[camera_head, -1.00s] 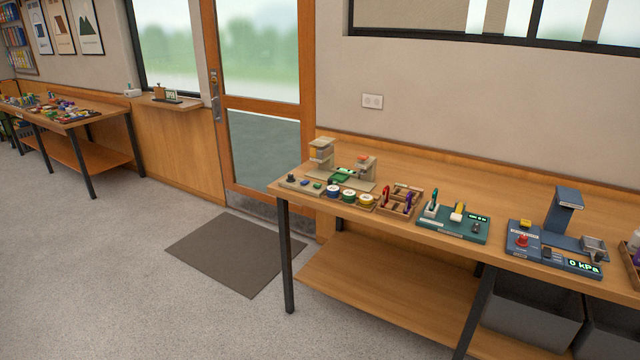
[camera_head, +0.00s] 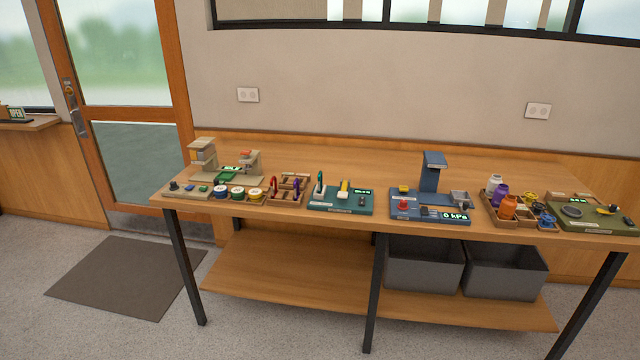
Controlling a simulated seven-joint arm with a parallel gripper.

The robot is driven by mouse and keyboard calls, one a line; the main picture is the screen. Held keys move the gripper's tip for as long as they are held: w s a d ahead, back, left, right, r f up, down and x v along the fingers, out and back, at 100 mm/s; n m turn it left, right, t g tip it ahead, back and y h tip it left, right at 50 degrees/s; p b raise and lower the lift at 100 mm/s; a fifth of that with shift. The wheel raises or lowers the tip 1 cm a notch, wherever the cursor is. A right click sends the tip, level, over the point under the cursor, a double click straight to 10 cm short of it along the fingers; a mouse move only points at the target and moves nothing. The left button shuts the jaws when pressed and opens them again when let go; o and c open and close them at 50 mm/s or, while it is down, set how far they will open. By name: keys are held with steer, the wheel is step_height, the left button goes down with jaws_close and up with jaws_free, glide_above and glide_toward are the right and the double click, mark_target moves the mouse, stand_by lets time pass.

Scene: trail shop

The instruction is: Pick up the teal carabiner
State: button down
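A small teal-green upright loop (camera_head: 319,179) stands in a white holder on the left of a teal test board (camera_head: 352,207), on the long wooden table. It looks like a carabiner, but it is too small to be sure. Left of it, a wooden sectioned tray (camera_head: 303,178) holds a red carabiner-like piece (camera_head: 274,184) and a purple one (camera_head: 296,189). My gripper is not in view.
The wooden table (camera_head: 375,159) also bears a beige station (camera_head: 203,157) with spools, a blue pressure station (camera_head: 432,180), a tray with bottles (camera_head: 507,207) and an olive board (camera_head: 598,221). Grey bins (camera_head: 424,264) stand on the lower shelf. Floor in front is clear, with a dark mat (camera_head: 126,278) at left.

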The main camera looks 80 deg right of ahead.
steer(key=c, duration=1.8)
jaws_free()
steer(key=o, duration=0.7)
